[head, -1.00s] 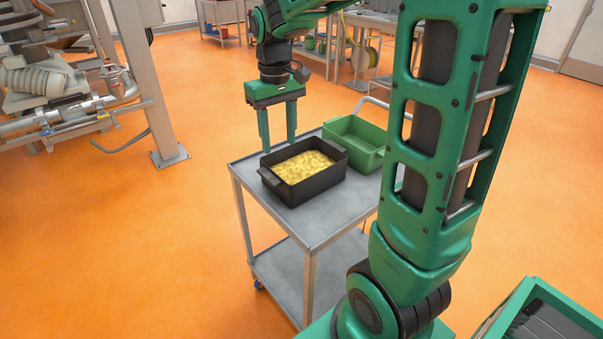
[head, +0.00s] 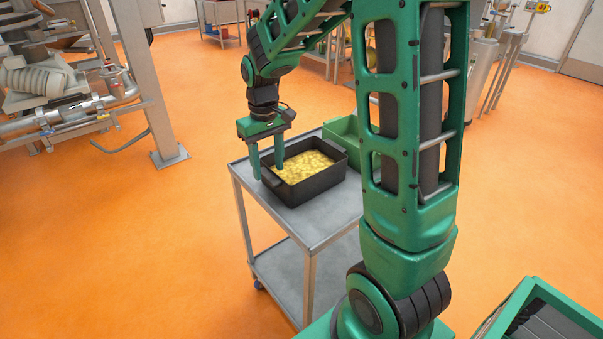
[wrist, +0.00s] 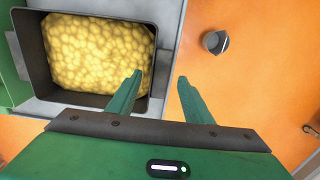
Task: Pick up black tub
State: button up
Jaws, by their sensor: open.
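The black tub (head: 312,186) stands upright on the top shelf of a grey cart and holds a yellow lumpy filling. It also shows in the wrist view (wrist: 40,62), at upper left. My gripper (head: 267,170) is open and points down at the tub's left end. In the head view, one finger hangs just outside the left wall and the other over the filling. In the wrist view, my gripper (wrist: 158,85) has one finger over the tub's inside edge and the other outside it, over the floor. I cannot tell whether the fingers touch the wall.
The grey cart (head: 309,230) has a lower shelf. A green tub (head: 345,135) stands behind the black tub, partly hidden by my arm. A grey post (head: 143,80) and piping stand at left. The orange floor left of the cart is clear.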

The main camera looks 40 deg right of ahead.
jog(key=shift+f, duration=0.9)
grip_shut()
jog(key=shift+r, duration=0.1)
